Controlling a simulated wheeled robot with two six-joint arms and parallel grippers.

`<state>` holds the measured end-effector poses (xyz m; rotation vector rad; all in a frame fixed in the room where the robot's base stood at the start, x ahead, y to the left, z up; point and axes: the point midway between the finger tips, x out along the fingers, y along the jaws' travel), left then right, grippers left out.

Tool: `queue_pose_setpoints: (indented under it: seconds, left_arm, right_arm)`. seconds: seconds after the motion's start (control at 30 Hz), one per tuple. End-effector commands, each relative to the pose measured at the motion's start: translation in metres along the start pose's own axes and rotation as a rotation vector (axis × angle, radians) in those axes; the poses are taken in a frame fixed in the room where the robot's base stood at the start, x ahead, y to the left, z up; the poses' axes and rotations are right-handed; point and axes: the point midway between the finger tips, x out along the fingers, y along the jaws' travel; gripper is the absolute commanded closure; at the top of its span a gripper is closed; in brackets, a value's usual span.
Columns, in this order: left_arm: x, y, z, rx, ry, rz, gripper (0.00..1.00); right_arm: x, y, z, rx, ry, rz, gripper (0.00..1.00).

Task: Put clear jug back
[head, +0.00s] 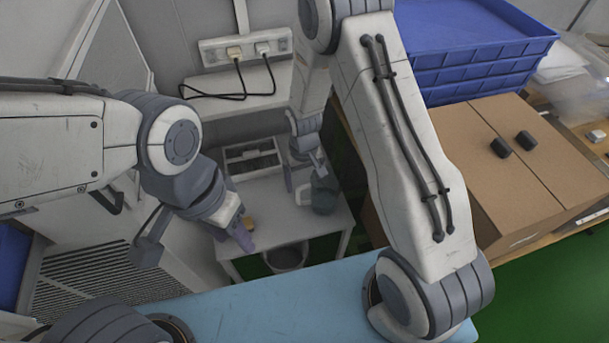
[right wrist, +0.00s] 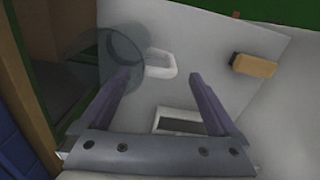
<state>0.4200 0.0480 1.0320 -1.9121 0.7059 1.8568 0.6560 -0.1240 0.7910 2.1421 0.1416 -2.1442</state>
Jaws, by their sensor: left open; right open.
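The clear jug (head: 325,192) stands on the small grey table (head: 285,228), near its right edge. In the right wrist view the see-through jug (right wrist: 112,50) is at the upper left, with its white handle (right wrist: 160,63) pointing right. My right gripper (right wrist: 160,78) is open, and the handle shows between and just beyond its fingertips. I cannot tell whether the fingers touch the jug; the left finger overlaps its edge. My left gripper (head: 198,245) is open and empty, at the table's left front side.
A tan block (head: 249,222) lies on the table near my left gripper; a divided grey tray (head: 252,160) stands at the back. A bin (head: 287,257) is below the front edge. Cardboard boxes (head: 540,165) and blue crates (head: 470,45) are on the right.

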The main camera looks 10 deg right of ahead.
Motion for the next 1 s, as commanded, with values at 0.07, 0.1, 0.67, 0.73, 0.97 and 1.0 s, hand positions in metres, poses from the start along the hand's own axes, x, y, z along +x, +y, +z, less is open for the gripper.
queue_pose_setpoints:
  seconds: [0.07,0.1,0.67,0.73,0.97,1.0]
  left_arm:
    - [0.001,0.0,0.0,0.0,0.0,0.0,0.5]
    - [0.001,0.0,0.0,0.0,0.0,0.0,0.5]
    - [0.002,0.0,0.0,0.0,0.0,0.0,0.5]
    - [0.002,0.0,0.0,0.0,0.0,0.0,0.5]
    - [0.002,0.0,0.0,0.0,0.0,0.0,0.5]
    - [0.002,0.0,0.0,0.0,0.0,0.0,0.5]
  right_arm:
    - [-0.012,0.0,-0.001,0.0,0.003,0.0,0.04]
    - [-0.016,0.0,-0.001,0.0,0.002,0.0,0.04]
    - [-0.188,-0.094,0.108,-0.287,0.039,-0.042,0.04]
    - [-0.207,-0.103,0.138,-0.343,0.041,-0.055,0.04]
    - [-0.236,-0.108,0.209,-0.469,0.041,-0.087,0.04]
    - [-0.237,-0.107,0.215,-0.481,0.04,-0.089,0.04]
